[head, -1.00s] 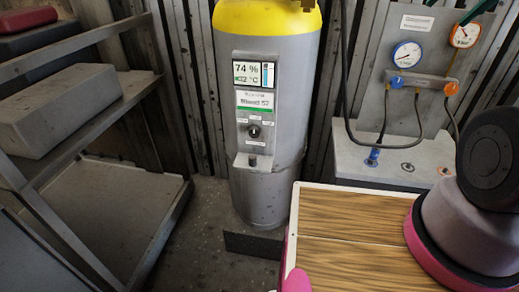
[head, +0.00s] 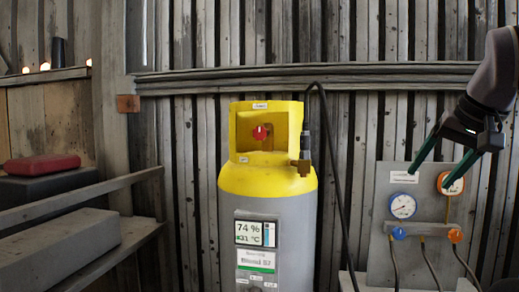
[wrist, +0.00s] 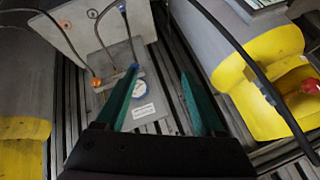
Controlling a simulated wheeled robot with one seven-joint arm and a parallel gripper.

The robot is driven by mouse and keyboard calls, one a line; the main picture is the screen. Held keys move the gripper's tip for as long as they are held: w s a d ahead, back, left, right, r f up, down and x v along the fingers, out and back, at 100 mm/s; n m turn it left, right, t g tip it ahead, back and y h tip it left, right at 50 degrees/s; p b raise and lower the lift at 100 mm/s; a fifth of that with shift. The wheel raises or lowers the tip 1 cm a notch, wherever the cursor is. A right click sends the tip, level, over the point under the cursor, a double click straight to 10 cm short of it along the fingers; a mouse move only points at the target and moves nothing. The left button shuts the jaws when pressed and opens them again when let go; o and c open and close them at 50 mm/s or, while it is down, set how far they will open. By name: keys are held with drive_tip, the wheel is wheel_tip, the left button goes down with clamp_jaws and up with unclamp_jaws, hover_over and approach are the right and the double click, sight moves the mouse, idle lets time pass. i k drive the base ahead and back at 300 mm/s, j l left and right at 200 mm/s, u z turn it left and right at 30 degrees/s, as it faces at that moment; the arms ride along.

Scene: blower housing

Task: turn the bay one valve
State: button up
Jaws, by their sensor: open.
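A grey cylinder (head: 283,215) with a yellow collar (head: 268,182) stands upright at the middle of the head view. A red valve knob (head: 260,133) sits inside the collar's opening. In the wrist view the knob (wrist: 310,86) is at the right edge, inside the yellow collar (wrist: 262,85). My gripper (head: 430,178) is open and empty, to the right of the cylinder and in front of the gauge panel. It is apart from the knob. Its two green fingers (wrist: 160,72) point away from the wrist camera. I cannot read which bay the labels name.
A gauge panel (head: 375,225) with a blue gauge (head: 402,206), an orange gauge (head: 450,184) and hoses stands right of the cylinder. A black hose (head: 335,160) runs beside it. Shelves with a red case (head: 42,165) are at left. Another yellow part (wrist: 22,150) shows in the wrist view.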

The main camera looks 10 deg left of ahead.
sight(261, 133)
drive_tip(key=l+u, duration=0.1)
drive_tip(key=u, duration=0.7)
drive_tip(key=l+u, duration=0.1)
drive_tip(key=u, duration=0.3)
drive_tip(key=k+u, duration=0.1)
drive_tip(key=u, duration=0.3)
drive_tip(key=k+l, duration=0.3)
drive_tip(key=l+u, duration=0.05)
